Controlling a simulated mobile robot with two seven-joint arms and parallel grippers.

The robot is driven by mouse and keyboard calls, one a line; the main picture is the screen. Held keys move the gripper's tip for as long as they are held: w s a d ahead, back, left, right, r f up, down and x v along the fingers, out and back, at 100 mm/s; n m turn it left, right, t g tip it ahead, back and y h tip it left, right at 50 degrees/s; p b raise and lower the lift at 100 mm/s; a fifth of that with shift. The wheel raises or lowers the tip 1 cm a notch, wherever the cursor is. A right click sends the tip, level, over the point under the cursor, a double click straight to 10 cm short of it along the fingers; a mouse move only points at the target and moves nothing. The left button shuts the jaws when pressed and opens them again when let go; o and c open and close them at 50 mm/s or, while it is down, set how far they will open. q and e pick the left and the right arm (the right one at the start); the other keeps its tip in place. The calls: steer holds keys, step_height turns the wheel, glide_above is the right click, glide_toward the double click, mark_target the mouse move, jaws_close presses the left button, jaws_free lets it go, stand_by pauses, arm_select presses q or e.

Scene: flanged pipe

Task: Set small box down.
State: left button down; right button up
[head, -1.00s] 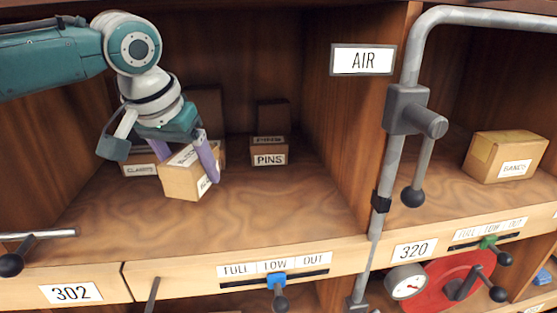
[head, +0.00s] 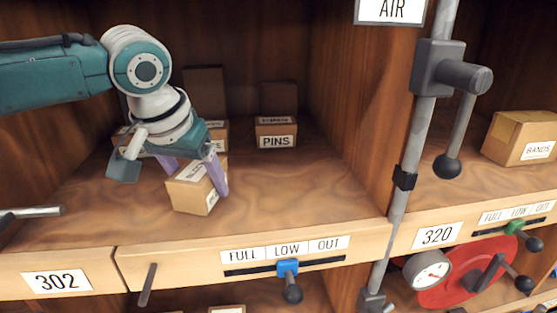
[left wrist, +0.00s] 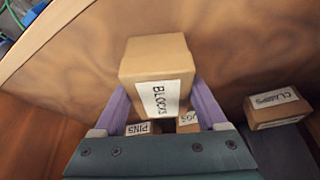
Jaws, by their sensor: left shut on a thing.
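The small cardboard box (head: 184,196) is held between the purple fingers of my left gripper (head: 196,178), inside the upper left compartment. In the left wrist view the box (left wrist: 155,57) carries a white label reading BLOCKS, and the left gripper (left wrist: 158,88) has one finger on each side of it. The box is at or just above the wooden shelf floor (head: 285,205); I cannot tell whether it touches. It looks slightly turned to the shelf's front edge. My right gripper is not in view.
A PINS box (head: 276,133) stands behind to the right, and other boxes stand behind my gripper. Shelf floor right of the held box is clear. A grey pipe (head: 408,150) runs past the divider at right.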

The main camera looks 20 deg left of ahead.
mark_target(195, 172)
arm_select(q)
jaws_free()
steer(key=shift+f, duration=0.1)
steer(key=shift+r, duration=0.25)
steer(key=shift+s+r, duration=0.1)
steer(key=shift+r, duration=0.05)
steer(key=b+v, duration=0.3)
steer(key=v, duration=0.2)
steer(key=shift+s+r, duration=0.1)
steer(key=shift+r, duration=0.3)
steer(key=shift+s+r, duration=0.25)
steer(key=shift+r, duration=0.3)
steer(key=shift+d, duration=0.1)
